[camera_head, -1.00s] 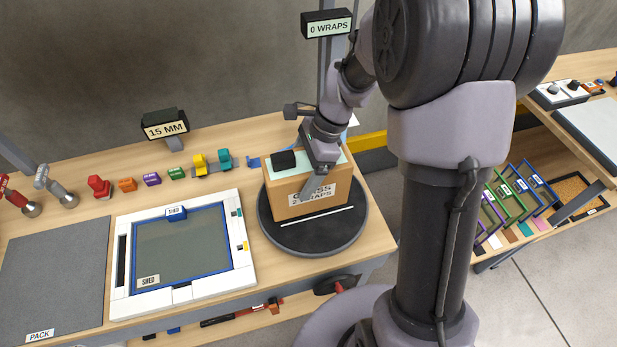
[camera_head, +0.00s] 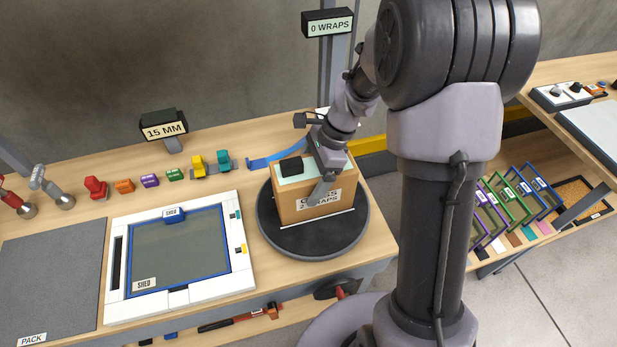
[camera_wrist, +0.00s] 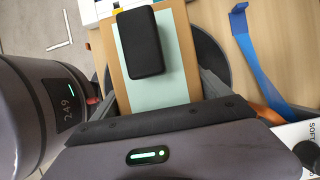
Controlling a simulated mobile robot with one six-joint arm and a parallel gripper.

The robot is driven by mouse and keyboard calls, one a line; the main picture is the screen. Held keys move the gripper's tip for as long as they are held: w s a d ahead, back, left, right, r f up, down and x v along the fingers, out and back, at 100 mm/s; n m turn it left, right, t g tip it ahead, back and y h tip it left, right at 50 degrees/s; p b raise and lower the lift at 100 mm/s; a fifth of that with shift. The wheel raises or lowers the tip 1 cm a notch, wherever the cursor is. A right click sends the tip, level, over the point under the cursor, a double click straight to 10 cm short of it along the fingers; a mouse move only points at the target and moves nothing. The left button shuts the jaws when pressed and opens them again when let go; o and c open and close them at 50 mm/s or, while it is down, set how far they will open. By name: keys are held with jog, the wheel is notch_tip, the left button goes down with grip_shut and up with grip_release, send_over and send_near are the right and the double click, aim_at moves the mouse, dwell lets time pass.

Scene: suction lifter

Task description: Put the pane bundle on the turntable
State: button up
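The pane bundle (camera_head: 290,209) is a brown cardboard-faced block with a pale green top, a black block on it and a label reading GLASS, 2 WRAPS. It stands upright on or just above the round dark turntable (camera_head: 285,239); contact is hard to tell. My gripper (camera_head: 319,189) reaches over the bundle from the back right, one finger across its labelled face. In the wrist view the bundle top (camera_wrist: 138,91) lies between my fingers (camera_wrist: 155,82), which appear closed against its two sides. The lower far side is hidden.
A white frame (camera_head: 243,263) with a blue-edged pane is left of the turntable, beside a grey PACK mat (camera_head: 50,270). A blue strap (camera_head: 280,157) lies behind. Small coloured blocks (camera_head: 124,186) line the back. A post with a 0 WRAPS display (camera_head: 328,23) rises behind.

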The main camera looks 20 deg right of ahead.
jog(key=shift+o, duration=0.7)
jog(key=p+v, duration=0.4)
jog(key=v, duration=0.8)
jog(key=shift+r, duration=0.1)
jog(key=s+a+r+n+t+h, duration=0.1)
jog(key=s+a+r+n+t, duration=0.2)
jog(key=s+r+n, duration=0.3)
jog(key=s+a+r+n+t+h, duration=0.1)
jog(key=s+a+r+n, duration=0.4)
jog(key=s, duration=0.8)
jog(key=r+n+t, duration=0.1)
jog(key=n, duration=0.1)
jog(key=shift+a+n+t, duration=0.2)
jog(key=shift+n+t, duration=0.2)
notch_tip(320, 180, down, 7)
jog(key=b, duration=0.6)
jog(key=shift+b, duration=0.4)
